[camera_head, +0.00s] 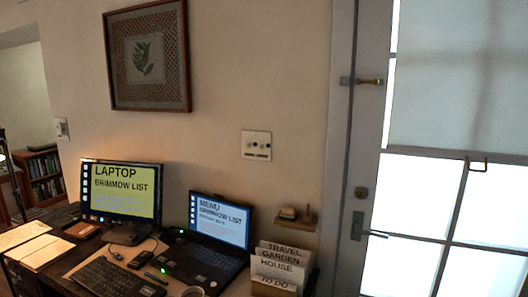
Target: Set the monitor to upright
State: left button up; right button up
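A monitor (121,190) stands at the back left of the desk against the wall. Its lit yellow screen reads "LAPTOP BRIMMOW LIST". It looks close to upright on its dark stand (127,235); I cannot tell any small tilt. An open laptop (217,221) with a blue screen stands to its right. Neither of my grippers shows in the head view.
A keyboard (112,278), a mouse and papers (42,252) lie in front of the monitor. A file holder with cards (277,264) stands right of the laptop. A framed picture (146,57) hangs above. A door (372,150) is on the right.

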aim_at(121, 193)
jog(key=j+u, duration=0.1)
jog(key=j, duration=0.7)
jog(key=j+u, duration=0.15)
jog(key=j, duration=0.65)
jog(key=i, duration=0.05)
